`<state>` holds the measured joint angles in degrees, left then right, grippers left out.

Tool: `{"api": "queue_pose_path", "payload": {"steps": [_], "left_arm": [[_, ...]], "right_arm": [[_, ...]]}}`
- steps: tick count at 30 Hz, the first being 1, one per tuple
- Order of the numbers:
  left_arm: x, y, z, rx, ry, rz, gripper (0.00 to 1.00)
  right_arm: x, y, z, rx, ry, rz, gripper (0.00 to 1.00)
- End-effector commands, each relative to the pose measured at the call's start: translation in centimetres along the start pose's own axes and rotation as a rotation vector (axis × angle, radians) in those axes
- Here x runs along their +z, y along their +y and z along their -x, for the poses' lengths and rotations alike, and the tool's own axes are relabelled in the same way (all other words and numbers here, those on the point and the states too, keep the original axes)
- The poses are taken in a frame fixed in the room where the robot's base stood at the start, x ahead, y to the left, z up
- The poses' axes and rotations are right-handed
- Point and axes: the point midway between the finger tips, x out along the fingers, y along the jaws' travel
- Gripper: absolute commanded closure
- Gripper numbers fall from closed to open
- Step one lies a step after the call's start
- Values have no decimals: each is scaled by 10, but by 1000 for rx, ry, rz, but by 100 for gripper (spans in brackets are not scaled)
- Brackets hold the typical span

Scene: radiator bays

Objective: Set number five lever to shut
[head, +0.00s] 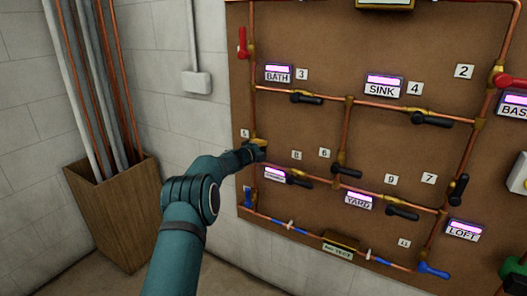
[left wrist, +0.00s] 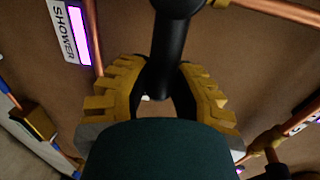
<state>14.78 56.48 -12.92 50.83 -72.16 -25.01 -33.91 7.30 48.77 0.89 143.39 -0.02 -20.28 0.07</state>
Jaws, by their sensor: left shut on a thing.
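My left gripper (head: 257,150) is at the left side of the brown pipe board (head: 310,130), close to a small number tag (head: 244,133) too small to read for certain. In the left wrist view its yellow-padded fingers (left wrist: 160,95) are shut on a black lever (left wrist: 167,45), which runs up the picture between them. In the head view this lever is mostly hidden by the gripper, with a brass valve (head: 258,142) showing beside it. A lit SHOWER label (left wrist: 70,30) is at upper left in the left wrist view. My right gripper is out of view.
Copper pipes carry other black levers near tags 3 (head: 306,99), 4 (head: 432,119) and 6 (head: 347,171). A red lever (head: 243,43) is above and a blue one (head: 248,197) below. A wooden bin of pipes (head: 112,210) stands left, by the wall.

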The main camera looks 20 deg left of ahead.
Motion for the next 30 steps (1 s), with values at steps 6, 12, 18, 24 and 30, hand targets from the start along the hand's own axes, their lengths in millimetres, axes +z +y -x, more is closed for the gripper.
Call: {"api": "queue_pose_path", "payload": {"steps": [6, 12, 18, 24, 30], "left_arm": [[0, 2, 0, 3, -1, -9, 100], [1, 2, 0, 4, -1, -9, 100], [1, 2, 0, 3, -1, -8, 45], [1, 1, 0, 2, -1, -7, 45], [2, 0, 9, 2, -1, -5, 45]], "right_arm": [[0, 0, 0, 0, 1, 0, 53], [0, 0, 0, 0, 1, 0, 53], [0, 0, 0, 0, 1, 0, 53], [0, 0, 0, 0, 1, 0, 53], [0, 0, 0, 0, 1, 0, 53]]}}
